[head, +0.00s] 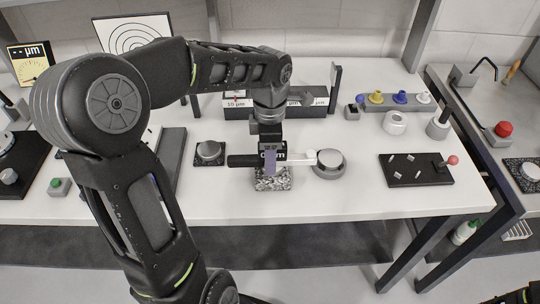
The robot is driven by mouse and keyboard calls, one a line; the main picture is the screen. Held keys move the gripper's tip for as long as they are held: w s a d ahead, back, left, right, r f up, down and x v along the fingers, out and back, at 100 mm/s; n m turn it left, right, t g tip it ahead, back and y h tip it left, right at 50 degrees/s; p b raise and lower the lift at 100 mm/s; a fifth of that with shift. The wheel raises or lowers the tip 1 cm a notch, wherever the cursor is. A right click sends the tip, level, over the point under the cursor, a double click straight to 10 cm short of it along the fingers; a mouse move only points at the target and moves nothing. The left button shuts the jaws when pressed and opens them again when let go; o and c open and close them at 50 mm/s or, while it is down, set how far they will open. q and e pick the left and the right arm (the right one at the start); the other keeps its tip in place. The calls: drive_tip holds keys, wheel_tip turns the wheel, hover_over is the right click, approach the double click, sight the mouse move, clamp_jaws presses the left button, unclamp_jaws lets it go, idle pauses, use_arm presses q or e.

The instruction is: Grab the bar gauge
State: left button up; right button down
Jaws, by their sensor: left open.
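The bar gauge (241,161) lies crosswise near the front middle of the table, above a speckled stone block (272,180). Its left end is dark and its right end is pale, close to a round grey knob-like piece (329,161). My left gripper (270,168) points down at the gauge's middle. It is open, with a purple-grey finger in front of the gauge. The gripper hides the gauge's middle, so contact cannot be told. My right gripper is out of view.
A dark labelled rack (312,110) stands behind the gauge. A round knob on a dark base (210,151) is to the left. A black plate with small pins and a red-tipped lever (416,170) lies to the right. White table surface (345,198) is clear near the front edge.

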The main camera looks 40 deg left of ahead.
use_arm(q)
drive_tip(key=shift+c, duration=0.2)
idle(0.3)
clamp_jaws()
idle(0.3)
